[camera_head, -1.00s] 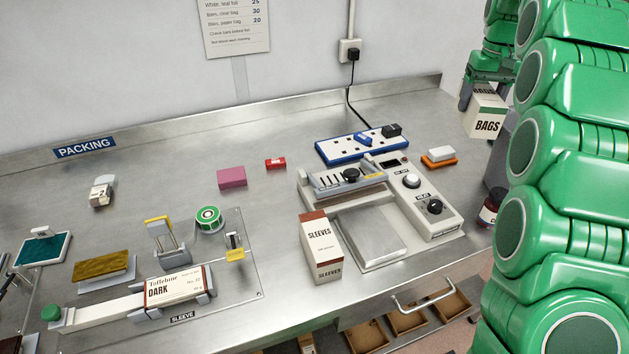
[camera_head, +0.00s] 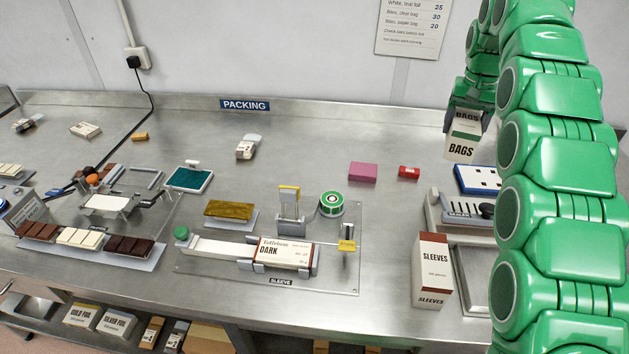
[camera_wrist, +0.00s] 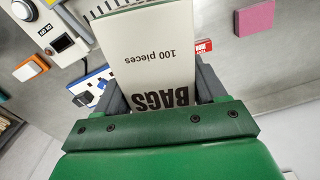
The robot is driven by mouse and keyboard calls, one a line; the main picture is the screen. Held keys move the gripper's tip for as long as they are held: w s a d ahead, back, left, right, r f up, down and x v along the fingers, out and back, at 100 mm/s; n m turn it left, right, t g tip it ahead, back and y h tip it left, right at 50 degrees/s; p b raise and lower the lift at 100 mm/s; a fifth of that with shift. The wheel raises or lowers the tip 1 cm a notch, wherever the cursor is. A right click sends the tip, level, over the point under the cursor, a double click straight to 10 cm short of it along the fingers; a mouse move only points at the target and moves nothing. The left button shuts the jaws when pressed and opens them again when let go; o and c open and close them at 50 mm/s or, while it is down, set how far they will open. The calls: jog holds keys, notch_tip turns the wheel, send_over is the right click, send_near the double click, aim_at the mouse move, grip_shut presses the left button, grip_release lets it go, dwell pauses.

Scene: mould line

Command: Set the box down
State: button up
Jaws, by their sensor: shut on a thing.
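The box is a white and green carton marked BAGS (camera_head: 463,138). My gripper (camera_head: 470,112) is shut on it and holds it at the right of the head view, in front of the back wall. In the wrist view the BAGS box (camera_wrist: 150,50) sits between the two grey fingers of my gripper (camera_wrist: 160,88), its lettering upside down. The box appears raised above the steel bench (camera_head: 330,150); its exact height cannot be told. My green arm hides part of the bench at the right.
A SLEEVES box (camera_head: 433,268) stands near the front edge, beside the sealer (camera_head: 462,225). A pink block (camera_head: 362,172), a red item (camera_head: 409,172) and a blue power strip (camera_head: 478,180) lie behind. The sleeve jig (camera_head: 340,280) fills the front middle. Bare steel lies left of the pink block.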

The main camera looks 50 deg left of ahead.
jog(key=s+a+f+n, duration=0.1)
jog(key=s+a+f, duration=0.3)
jog(key=s+a, duration=1.2)
jog(key=s+a+f+n, duration=0.2)
jog(key=s+a+f, duration=0.2)
jog(key=s+a, duration=1.25)
jog(key=shift+s+d+f, duration=0.35)
jog(key=shift+d+f, duration=0.15)
jog(key=shift+f, duration=1.2)
jog(key=shift+s+d+f, duration=0.4)
jog(key=shift+d+f, duration=0.05)
jog(key=shift+f, duration=1.3)
jog(key=shift+s+d+f, duration=0.35)
jog(key=shift+d+f, duration=0.15)
jog(key=shift+f, duration=1.2)
jog(key=shift+f, duration=0.1)
jog(key=o, duration=1.3)
jog(key=shift+r, duration=3.85)
